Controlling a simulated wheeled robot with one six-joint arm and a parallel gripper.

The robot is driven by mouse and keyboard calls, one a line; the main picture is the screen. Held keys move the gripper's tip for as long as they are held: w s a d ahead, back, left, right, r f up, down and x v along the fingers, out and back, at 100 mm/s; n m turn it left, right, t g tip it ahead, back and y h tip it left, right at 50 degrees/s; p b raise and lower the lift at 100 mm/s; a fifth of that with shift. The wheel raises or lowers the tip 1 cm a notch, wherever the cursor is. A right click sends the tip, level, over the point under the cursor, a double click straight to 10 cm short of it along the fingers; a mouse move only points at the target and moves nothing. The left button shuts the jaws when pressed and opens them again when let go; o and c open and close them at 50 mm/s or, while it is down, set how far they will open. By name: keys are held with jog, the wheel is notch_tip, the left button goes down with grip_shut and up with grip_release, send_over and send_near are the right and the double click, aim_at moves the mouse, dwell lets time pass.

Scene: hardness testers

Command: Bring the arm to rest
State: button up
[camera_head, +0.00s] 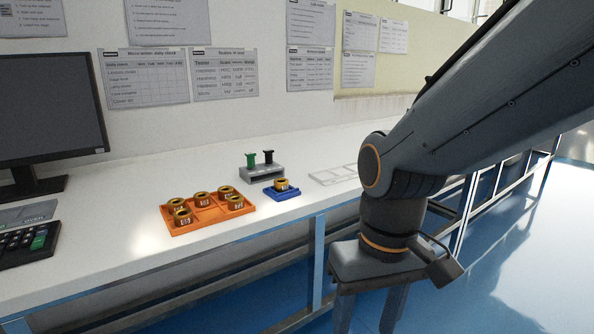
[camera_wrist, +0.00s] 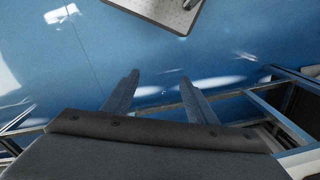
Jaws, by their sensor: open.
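My gripper (camera_wrist: 158,92) shows in the wrist view with its two fingers apart and nothing between them. Below it are the blue floor and the blue metal frame of the bench. In the head view my arm reaches in from the upper right and bends down in front of the bench. My gripper (camera_head: 368,300) points downward there, off the bench's front edge, and its fingertips are cut off by the picture's lower edge. It touches nothing that I can see.
The white bench (camera_head: 130,258) holds an orange tray (camera_head: 207,216) with several brass-coloured rings, a blue tray (camera_head: 284,195) with one ring, a grey stand (camera_head: 262,174) with green and black pieces, a monitor (camera_head: 50,115) and a keyboard (camera_head: 28,243). Floor (camera_head: 480,290) at right is clear.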

jog(key=d+r+m+p, duration=0.2)
jog(key=d+r+p, duration=0.7)
jog(key=p, duration=0.8)
jog(key=shift+r+m+h, duration=0.3)
jog(key=shift+m, duration=0.1)
